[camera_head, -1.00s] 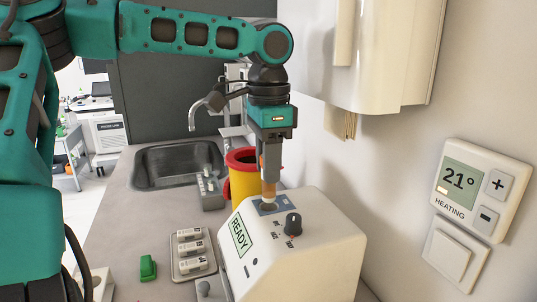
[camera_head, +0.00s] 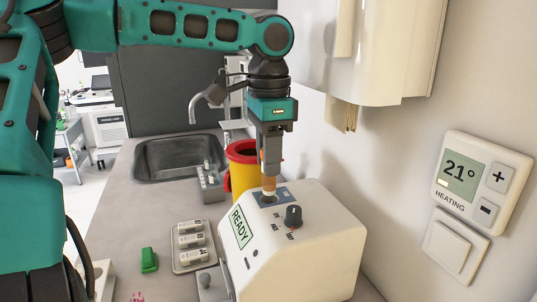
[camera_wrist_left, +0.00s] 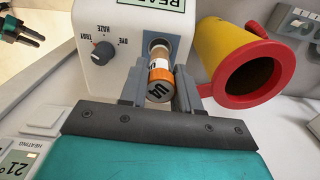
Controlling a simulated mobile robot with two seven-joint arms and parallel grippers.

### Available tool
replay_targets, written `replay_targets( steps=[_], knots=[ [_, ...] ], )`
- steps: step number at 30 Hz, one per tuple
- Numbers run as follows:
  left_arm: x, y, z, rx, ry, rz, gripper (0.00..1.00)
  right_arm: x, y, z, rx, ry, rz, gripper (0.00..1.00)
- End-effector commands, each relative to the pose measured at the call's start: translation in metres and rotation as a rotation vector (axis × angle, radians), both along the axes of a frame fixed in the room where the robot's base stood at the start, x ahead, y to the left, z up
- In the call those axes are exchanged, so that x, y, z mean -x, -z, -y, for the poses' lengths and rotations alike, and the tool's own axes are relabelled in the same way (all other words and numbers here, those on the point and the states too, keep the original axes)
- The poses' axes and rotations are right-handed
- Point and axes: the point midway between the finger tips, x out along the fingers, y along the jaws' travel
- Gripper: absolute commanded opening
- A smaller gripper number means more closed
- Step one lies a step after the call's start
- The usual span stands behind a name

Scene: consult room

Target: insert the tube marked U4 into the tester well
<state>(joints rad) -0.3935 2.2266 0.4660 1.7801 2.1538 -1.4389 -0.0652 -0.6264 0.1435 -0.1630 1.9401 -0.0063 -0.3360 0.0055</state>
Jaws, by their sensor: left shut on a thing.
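The white tester (camera_head: 320,240) has a READY screen, a black knob and a blue plate (camera_head: 287,192) around the well. My right gripper (camera_wrist_left: 28,38) shows at the upper left of the wrist view, its fingers apart and empty.
A yellow bin with a red rim (camera_head: 240,150) stands behind the tester. A grey tray (camera_head: 194,262) with several white tubes lies left of it, near a green block (camera_head: 149,260). A grey rack (camera_head: 210,190) and sink (camera_head: 178,158) are farther back. The wall is close on the right.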

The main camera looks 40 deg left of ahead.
Motion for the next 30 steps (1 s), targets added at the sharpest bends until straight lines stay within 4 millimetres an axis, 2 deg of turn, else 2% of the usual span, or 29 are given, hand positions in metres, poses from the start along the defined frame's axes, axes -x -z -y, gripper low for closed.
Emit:
replay_targets(
  steps=[30],
  knots=[
    [0.0,0.033,0.0,-0.001,0.0,0.0,0.03,-0.001,0.003,0.0,0.0,0.001,0.003,0.43]
  ],
)
